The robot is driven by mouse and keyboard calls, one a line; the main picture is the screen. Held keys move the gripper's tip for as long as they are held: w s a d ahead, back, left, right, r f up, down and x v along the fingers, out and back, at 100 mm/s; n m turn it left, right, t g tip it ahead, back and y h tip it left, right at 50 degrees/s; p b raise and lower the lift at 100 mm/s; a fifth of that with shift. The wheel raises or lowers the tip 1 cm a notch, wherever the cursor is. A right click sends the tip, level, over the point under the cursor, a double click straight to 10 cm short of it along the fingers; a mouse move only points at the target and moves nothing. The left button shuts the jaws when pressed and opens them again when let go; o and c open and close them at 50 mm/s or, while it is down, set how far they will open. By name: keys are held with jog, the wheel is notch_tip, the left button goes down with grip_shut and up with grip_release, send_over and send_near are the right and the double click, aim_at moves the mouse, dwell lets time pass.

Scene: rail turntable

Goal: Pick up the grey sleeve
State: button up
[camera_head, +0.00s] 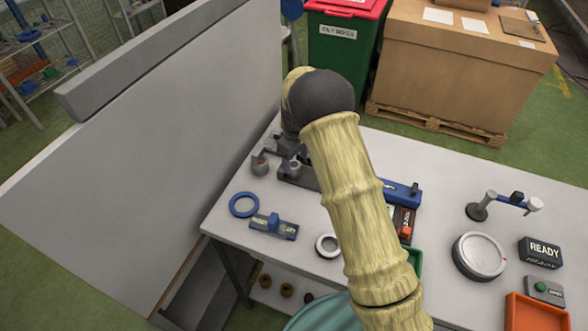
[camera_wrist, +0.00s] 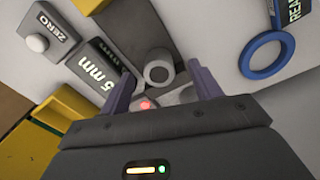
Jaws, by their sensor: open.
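The grey sleeve (camera_wrist: 158,68) is a short grey cylinder with a dark round hole in its end. In the wrist view it lies ahead of and between the two fingers of my gripper (camera_wrist: 160,88). The fingers are spread and I see no contact with the sleeve. In the head view my arm hides much of the table's middle, and my fingers cannot be made out clearly.
A blue ring (camera_wrist: 266,55) lies right of the sleeve. A "5 mm" block (camera_wrist: 103,68) and a ZERO button box (camera_wrist: 48,37) stand left, near a yellow bin (camera_wrist: 65,105). A tall grey panel (camera_head: 170,130) borders the table's left side.

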aim_at(295, 165)
jog(key=shift+w+f+p, duration=0.15)
jog(key=shift+f+p, duration=0.45)
jog(key=shift+f, duration=0.7)
jog(key=shift+w+f+p, duration=0.1)
jog(key=shift+f+p, duration=0.45)
jog(key=shift+f, duration=0.75)
jog(key=c, duration=1.2)
jog(key=shift+a+r, duration=0.1)
jog(key=shift+c, duration=0.2)
notch_tip(295, 165, up, 10)
jog(key=b, duration=0.2)
jog(key=shift+b, duration=0.4)
